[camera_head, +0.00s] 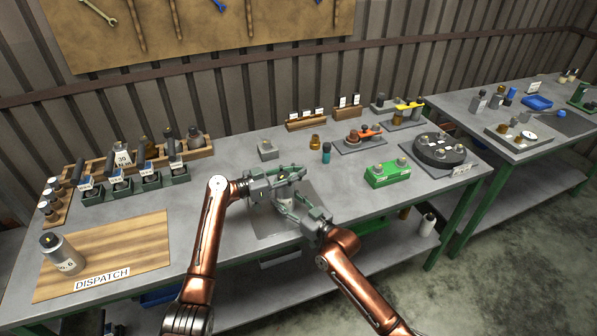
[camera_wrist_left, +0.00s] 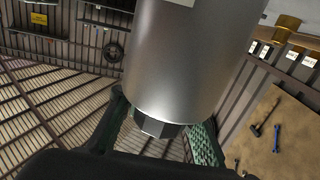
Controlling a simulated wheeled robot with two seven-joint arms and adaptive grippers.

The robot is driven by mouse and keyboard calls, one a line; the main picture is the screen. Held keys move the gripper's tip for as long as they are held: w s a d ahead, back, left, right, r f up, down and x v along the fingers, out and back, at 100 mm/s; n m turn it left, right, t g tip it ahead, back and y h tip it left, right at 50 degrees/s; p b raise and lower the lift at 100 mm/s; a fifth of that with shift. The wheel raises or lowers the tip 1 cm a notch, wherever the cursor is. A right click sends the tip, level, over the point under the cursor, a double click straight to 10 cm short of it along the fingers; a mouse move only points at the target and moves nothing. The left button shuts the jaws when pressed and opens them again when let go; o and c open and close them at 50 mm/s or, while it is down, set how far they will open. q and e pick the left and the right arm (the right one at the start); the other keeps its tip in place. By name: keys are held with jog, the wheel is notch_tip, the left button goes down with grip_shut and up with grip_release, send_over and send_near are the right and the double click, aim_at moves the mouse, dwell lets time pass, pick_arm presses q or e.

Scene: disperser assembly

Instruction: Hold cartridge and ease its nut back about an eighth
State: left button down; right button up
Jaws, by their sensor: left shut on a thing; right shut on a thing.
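My left gripper (camera_head: 300,175) is over the middle of the bench, pointing right. In the left wrist view, a large plain silver cylinder, the cartridge (camera_wrist_left: 190,65), stands between its green fingers (camera_wrist_left: 160,128), which are shut on the lower body. A dark faceted nut-like end (camera_wrist_left: 158,127) shows below the silver body, between the fingers. The cartridge's other end is out of that view. My right gripper (camera_head: 284,200) is just below and close to the left one, pointing up and left. It is shut on a part too small and covered to make out.
A grey plate (camera_head: 265,232) lies under the grippers. A green box (camera_head: 387,174) and a round dark fixture (camera_head: 440,150) stand to the right. A small grey block (camera_head: 268,150) stands behind. A wooden dispatch board (camera_head: 130,245) with a canister (camera_head: 62,254) is at left.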

aim_at(278, 179)
pick_arm(q)
jog(key=shift+w+a+t, duration=0.1)
jog(key=shift+a+t, duration=0.05)
jog(key=shift+t, duration=0.15)
jog(key=n+t+y, duration=0.1)
jog(key=n+t, duration=0.1)
jog(key=w+n+t+y, duration=0.1)
jog(key=shift+w+a+f+t+y, duration=0.1)
jog(key=shift+a+f+t+y, duration=0.05)
jog(key=shift+a+t+y, duration=0.2)
jog(key=shift+a+f, duration=0.15)
dwell(0.8)
jog(key=c, duration=1.9)
grip_release()
jog(key=shift+o, duration=0.3)
jog(key=shift+d, duration=0.2)
jog(key=shift+a, duration=0.1)
jog(key=v, duration=1.2)
